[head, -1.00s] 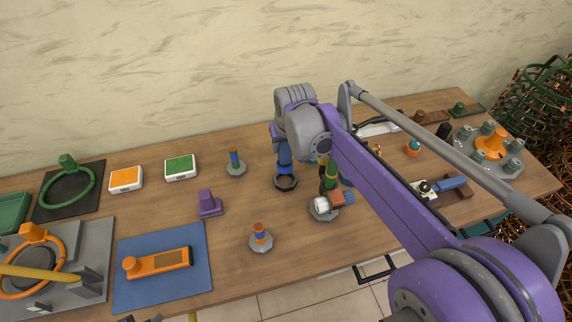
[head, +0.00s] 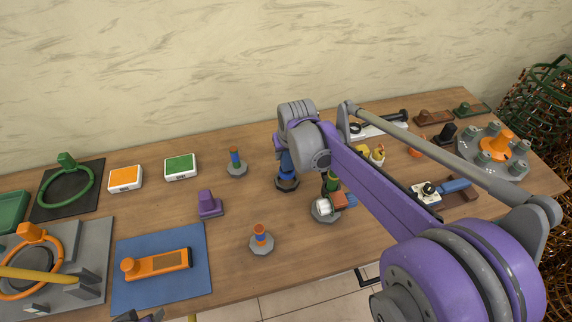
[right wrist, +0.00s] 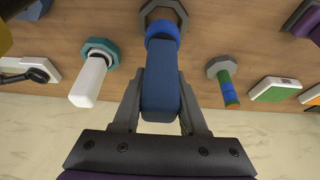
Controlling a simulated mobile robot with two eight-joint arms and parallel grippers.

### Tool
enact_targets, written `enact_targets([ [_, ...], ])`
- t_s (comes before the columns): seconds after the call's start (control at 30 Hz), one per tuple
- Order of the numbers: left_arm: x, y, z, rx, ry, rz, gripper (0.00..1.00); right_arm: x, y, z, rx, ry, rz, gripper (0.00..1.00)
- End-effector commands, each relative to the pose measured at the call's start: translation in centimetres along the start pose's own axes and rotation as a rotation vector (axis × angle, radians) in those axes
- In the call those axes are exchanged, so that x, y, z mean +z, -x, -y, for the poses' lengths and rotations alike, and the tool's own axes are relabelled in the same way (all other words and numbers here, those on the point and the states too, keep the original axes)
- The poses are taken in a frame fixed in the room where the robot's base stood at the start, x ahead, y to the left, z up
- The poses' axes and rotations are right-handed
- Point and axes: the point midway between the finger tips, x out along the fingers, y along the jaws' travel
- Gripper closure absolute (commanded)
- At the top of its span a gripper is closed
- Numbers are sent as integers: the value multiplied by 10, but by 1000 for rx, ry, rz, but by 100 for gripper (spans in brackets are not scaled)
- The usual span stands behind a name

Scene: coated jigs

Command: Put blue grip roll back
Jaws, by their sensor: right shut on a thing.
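The blue grip roll (right wrist: 161,80) is between the fingers of my right gripper (right wrist: 162,92) in the right wrist view. Its brighter blue end collar (right wrist: 162,31) reaches the dark grey ring-shaped stand (right wrist: 150,14). In the head view the blue roll (head: 287,164) is upright under my right wrist, its lower end at the dark stand (head: 287,186). I cannot tell whether it is fully seated. My left gripper (head: 140,317) shows only as a dark tip at the bottom edge, and its jaws cannot be made out.
Nearby stands hold a blue-and-orange roll (head: 235,160), an orange-and-blue roll (head: 261,237) and a white piece (head: 324,207). A purple block (head: 208,204) stands to the left. A blue mat (head: 193,272) bears an orange tool. Bare wood lies between the stands.

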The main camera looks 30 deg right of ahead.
Motion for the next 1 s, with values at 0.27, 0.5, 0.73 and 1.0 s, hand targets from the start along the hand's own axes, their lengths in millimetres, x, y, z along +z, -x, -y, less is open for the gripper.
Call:
enact_targets([
  [0.27, 1, -1, 0, 0, 0, 1, 50, 15, -36, 0, 0, 0, 0, 100],
  [0.5, 1, -1, 0, 0, 0, 1, 50, 16, -38, 0, 0, 0, 0, 100],
  [0.73, 3, -4, 0, 0, 0, 2, 50, 18, -42, 0, 0, 0, 0, 54],
  [1.0, 3, -4, 0, 0, 0, 2, 50, 17, -42, 0, 0, 0, 0, 28],
])
